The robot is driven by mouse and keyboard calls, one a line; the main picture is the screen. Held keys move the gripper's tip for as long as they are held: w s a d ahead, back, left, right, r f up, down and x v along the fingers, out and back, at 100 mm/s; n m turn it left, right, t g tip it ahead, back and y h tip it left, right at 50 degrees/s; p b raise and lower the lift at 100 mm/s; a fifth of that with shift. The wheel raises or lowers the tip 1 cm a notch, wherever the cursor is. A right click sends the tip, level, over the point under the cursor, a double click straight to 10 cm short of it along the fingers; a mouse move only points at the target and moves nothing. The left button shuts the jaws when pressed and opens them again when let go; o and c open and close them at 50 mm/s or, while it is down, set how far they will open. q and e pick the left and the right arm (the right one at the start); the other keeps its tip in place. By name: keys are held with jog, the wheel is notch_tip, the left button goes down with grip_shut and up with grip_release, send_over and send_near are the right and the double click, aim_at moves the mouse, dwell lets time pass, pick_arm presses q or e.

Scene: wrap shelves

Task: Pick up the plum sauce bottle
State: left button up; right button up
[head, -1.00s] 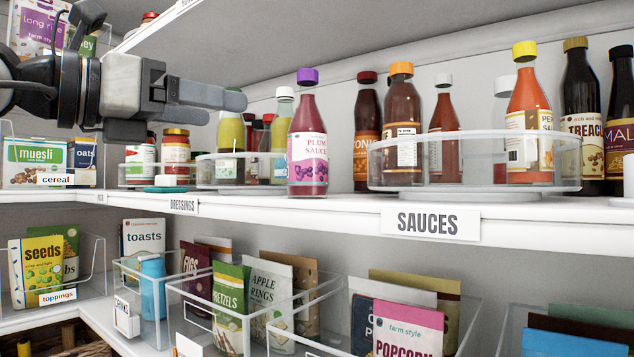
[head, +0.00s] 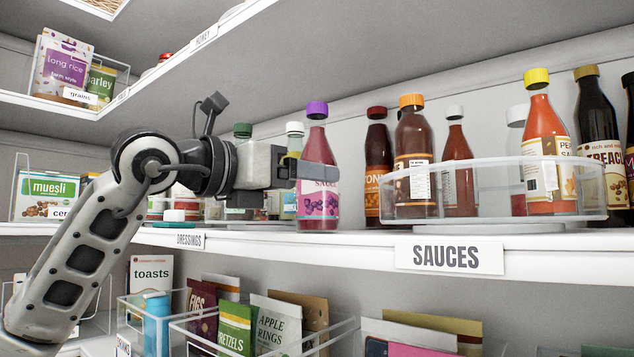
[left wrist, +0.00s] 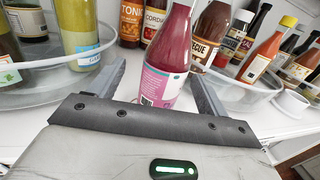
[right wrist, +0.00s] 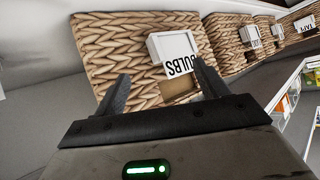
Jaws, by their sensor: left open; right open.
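The plum sauce bottle (head: 318,150) has a purple cap and a pink-red body. It stands upright on the sauces shelf, left of the clear turntable. In the left wrist view the bottle (left wrist: 166,60) stands between my left gripper's fingers, toward their tips. My left gripper (head: 312,171) is open at label height, with a finger crossing in front of the bottle in the head view. Whether a finger touches the glass I cannot tell. My right gripper (right wrist: 160,90) is open and empty, facing a woven basket (right wrist: 130,50) labelled BULBS, away from the bottle.
A clear turntable (head: 590,190) with several sauce bottles stands to the right. A dark tonic bottle (head: 377,165) stands behind. Another clear turntable (left wrist: 85,68) with dressings lies close on the left. The shelf edge (head: 350,243) carries a SAUCES label (head: 450,257).

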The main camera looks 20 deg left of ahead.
pick_arm(q)
jog(key=x, duration=0.4)
jog(key=shift+w+d+p, duration=0.2)
jog(key=shift+d+p, duration=0.1)
jog(key=shift+d, duration=0.15)
jog(key=c, duration=1.3)
jog(key=shift+r, duration=0.1)
